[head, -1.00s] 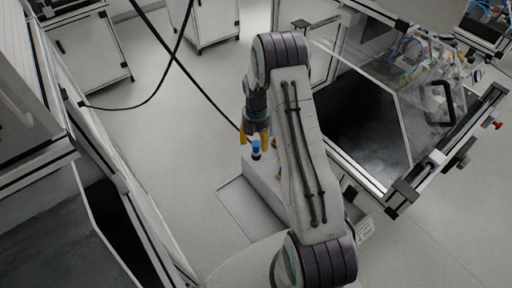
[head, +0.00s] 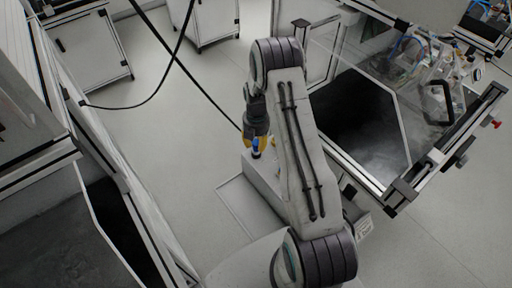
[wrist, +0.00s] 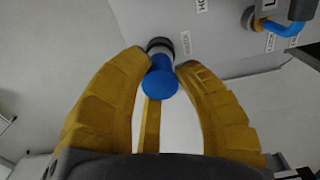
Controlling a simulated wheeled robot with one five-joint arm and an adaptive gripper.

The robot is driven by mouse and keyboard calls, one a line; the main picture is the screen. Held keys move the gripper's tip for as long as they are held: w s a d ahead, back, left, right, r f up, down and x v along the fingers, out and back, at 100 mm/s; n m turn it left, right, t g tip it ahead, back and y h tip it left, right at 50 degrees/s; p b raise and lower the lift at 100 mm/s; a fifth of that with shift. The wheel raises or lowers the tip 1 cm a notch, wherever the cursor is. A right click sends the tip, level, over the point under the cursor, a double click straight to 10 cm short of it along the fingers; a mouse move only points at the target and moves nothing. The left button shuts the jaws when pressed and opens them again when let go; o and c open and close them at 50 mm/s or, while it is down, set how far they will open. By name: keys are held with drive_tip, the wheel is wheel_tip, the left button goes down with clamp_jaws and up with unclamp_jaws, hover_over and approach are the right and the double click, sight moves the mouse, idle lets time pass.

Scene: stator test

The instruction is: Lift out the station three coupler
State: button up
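A blue-topped cylinder with a grey and black lower end, which looks like the coupler (wrist: 160,82), stands on a light grey surface. It also shows in the head view (head: 256,146). My gripper (wrist: 167,62) has its yellow fingers on both sides of the blue top, tips close to it. The fingers look spread, with the blue end between them; whether the tips touch it is hard to see. A thin yellow strip (wrist: 152,125) shows below the blue end. The station number is not readable.
A blue bent handle or hose fitting (wrist: 285,28) with a dark ring sits at upper right beside printed labels. In the head view, an open-fronted machine (head: 360,120) stands to the right and a grey cabinet (head: 100,150) to the left. Dark cables hang behind the gripper.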

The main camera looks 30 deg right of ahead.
clamp_jaws()
